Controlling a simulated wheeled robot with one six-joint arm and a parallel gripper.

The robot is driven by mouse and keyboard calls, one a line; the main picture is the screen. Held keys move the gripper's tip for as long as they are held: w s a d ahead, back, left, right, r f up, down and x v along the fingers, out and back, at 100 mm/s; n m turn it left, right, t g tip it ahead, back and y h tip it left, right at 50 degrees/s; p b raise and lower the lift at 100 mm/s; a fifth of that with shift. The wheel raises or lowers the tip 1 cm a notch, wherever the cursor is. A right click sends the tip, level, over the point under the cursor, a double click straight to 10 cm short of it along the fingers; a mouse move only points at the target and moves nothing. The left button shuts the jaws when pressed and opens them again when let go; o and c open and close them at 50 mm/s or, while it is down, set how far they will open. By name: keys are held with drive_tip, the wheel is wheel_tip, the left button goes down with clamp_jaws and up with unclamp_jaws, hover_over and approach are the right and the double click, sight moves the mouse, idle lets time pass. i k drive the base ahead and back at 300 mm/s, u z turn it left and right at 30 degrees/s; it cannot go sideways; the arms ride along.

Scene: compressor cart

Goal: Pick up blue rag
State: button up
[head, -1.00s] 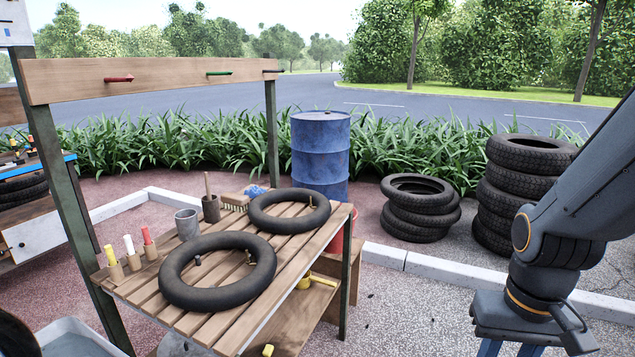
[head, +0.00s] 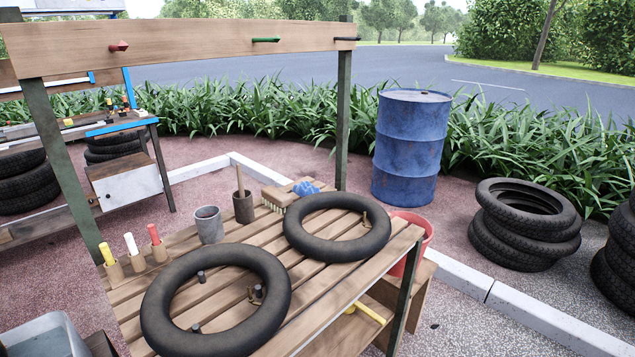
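A small crumpled blue rag (head: 306,188) lies at the back of the slatted wooden table (head: 316,314), behind the rear black inner tube. It seems to rest on or against a wooden brush (head: 279,195); I cannot tell which. The rear inner tube (head: 337,227) hides part of the space in front of the rag. My gripper is not in view.
A front inner tube (head: 216,303), a grey cup (head: 209,225), a brown pot (head: 243,207) and marker holders (head: 136,256) stand on the table. A post and overhead board (head: 180,45) frame its back. A red bucket (head: 413,236) and blue drum (head: 409,148) stand beyond.

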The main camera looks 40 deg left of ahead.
sight(304, 189)
drive_tip(key=u, duration=0.35)
drive_tip(key=i, duration=0.75)
drive_tip(key=u, duration=1.55)
drive_tip(key=i, duration=1)
drive_tip(key=u, duration=0.25)
